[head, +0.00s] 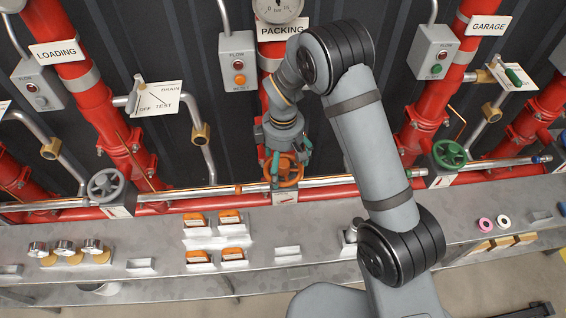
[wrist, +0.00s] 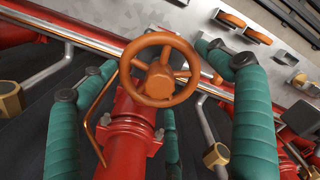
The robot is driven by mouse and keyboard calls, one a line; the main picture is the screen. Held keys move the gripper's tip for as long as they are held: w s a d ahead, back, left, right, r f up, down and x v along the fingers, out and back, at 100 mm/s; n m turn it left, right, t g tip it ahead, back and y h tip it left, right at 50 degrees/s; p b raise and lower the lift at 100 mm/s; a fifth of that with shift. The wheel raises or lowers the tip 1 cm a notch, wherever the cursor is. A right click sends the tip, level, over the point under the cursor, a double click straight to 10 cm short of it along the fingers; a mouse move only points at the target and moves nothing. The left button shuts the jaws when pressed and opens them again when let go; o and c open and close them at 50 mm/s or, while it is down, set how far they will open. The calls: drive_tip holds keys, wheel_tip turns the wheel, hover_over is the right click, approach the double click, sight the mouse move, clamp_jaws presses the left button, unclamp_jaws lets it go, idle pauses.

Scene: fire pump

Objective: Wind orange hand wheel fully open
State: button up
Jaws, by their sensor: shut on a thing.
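The orange hand wheel (head: 289,180) sits low on the red pipe under the PACKING sign, in the middle of the head view. In the wrist view the wheel (wrist: 160,90) faces the camera, with its rim, spokes and hub in plain sight. My gripper (head: 286,160) is at the wheel, with its teal fingers around the rim. In the wrist view the gripper (wrist: 158,62) has fingers to the left and right of the wheel, and it is shut on the wheel. Part of another teal finger shows behind the wheel. The exact contact points are hard to see.
A grey hand wheel (head: 105,185) stands at the left and a green hand wheel (head: 449,153) at the right. A metal shelf (head: 160,285) with small orange-topped parts runs in front. A PACKING sign (head: 284,28) and a gauge (head: 277,8) are above.

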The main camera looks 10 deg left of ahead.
drive_tip(key=shift+w, duration=0.15)
drive_tip(key=n+p, duration=0.1)
drive_tip(key=n, duration=0.2)
drive_tip(key=shift+r+n, duration=0.15)
drive_tip(key=shift+n, duration=0.25)
drive_tip(key=n, duration=0.3)
drive_tip(key=shift+n, duration=0.6)
drive_tip(key=n+p, duration=0.2)
drive_tip(key=n, duration=0.3)
drive_tip(key=shift+n, duration=1.5)
